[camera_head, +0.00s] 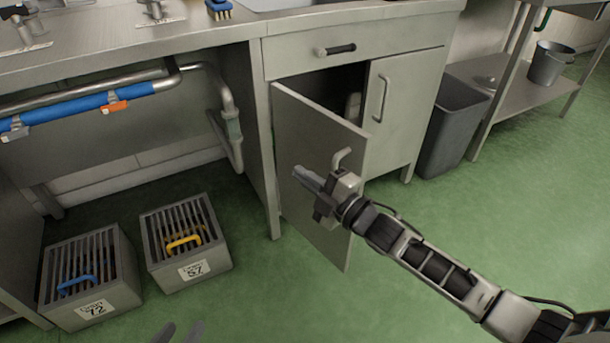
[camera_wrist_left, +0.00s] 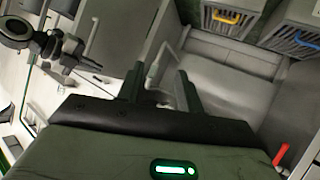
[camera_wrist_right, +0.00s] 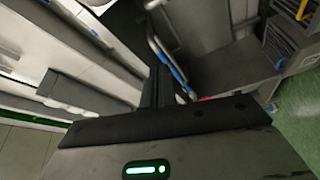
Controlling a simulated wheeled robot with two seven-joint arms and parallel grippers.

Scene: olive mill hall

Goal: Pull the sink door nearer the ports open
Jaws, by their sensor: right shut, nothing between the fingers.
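The left sink door (camera_head: 300,140) of the cabinet stands part open, swung out from its left edge, with a dark gap behind it. Its bent grey handle (camera_head: 342,157) is partly hidden by my right gripper. The right door (camera_head: 400,105) is closed. My right gripper (camera_head: 299,174) is shut and empty, its fingers pointing left across the front of the left door; I cannot tell whether they touch it. The shut fingers also show in the right wrist view (camera_wrist_right: 161,88). My left gripper (camera_head: 178,334) is open and empty at the bottom edge, low in front of the crates.
Two slatted crates (camera_head: 190,270) (camera_head: 110,310) stand on the floor at the left. A blue-sleeved pipe (camera_head: 70,108) with an orange clip runs under the counter. A grey bin (camera_head: 452,125) stands right of the cabinet. The green floor before the doors is clear.

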